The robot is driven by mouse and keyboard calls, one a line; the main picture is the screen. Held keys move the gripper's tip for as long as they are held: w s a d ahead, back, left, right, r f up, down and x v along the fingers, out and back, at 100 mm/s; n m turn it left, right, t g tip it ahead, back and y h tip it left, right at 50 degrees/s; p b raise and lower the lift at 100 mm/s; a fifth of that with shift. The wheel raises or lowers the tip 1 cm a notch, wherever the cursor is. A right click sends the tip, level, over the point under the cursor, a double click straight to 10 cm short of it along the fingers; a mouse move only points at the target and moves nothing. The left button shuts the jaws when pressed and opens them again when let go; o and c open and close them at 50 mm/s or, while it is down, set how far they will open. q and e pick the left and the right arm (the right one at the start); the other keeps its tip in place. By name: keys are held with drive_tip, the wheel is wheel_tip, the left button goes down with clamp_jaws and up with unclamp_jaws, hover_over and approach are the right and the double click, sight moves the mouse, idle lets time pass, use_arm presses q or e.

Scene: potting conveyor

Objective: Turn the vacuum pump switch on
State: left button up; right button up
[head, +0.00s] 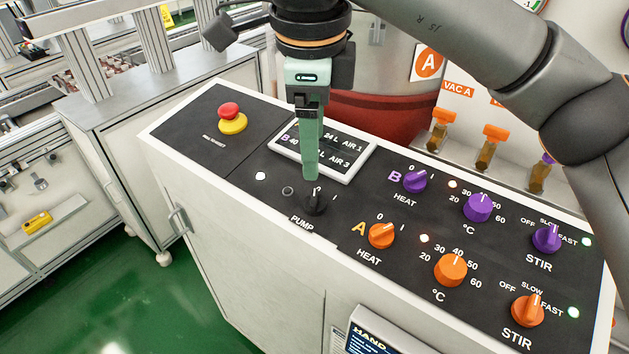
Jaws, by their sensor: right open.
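The vacuum pump switch (315,204) is a small black rotary knob on the dark top of the control panel (263,218), above the white word PUMP. My right gripper (311,172) points down over it, its green fingers seen edge-on and overlapping in the picture. The fingertips are just above and behind the knob in the picture; whether they touch it I cannot tell. The gripper is open, and nothing shows between its fingers. The knob's exact pointing is hard to read; a 0 and a 1 mark stand near it. My left gripper is not in view.
Orange (381,236) and purple (415,181) heat knobs stand to the right, with more dials beyond. A red emergency button (229,111) is at left. A white-framed display (346,166) lies behind the fingers. Orange-handled valves (493,133) line the back.

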sight(315, 197)
drive_tip(key=f, duration=0.3)
drive_tip(key=w+f+p, duration=0.1)
drive_tip(key=f, duration=0.7)
drive_tip(key=shift+w, duration=0.25)
drive_tip(key=shift+r, duration=0.1)
drive_tip(key=shift+c, duration=0.3)
clamp_jaws()
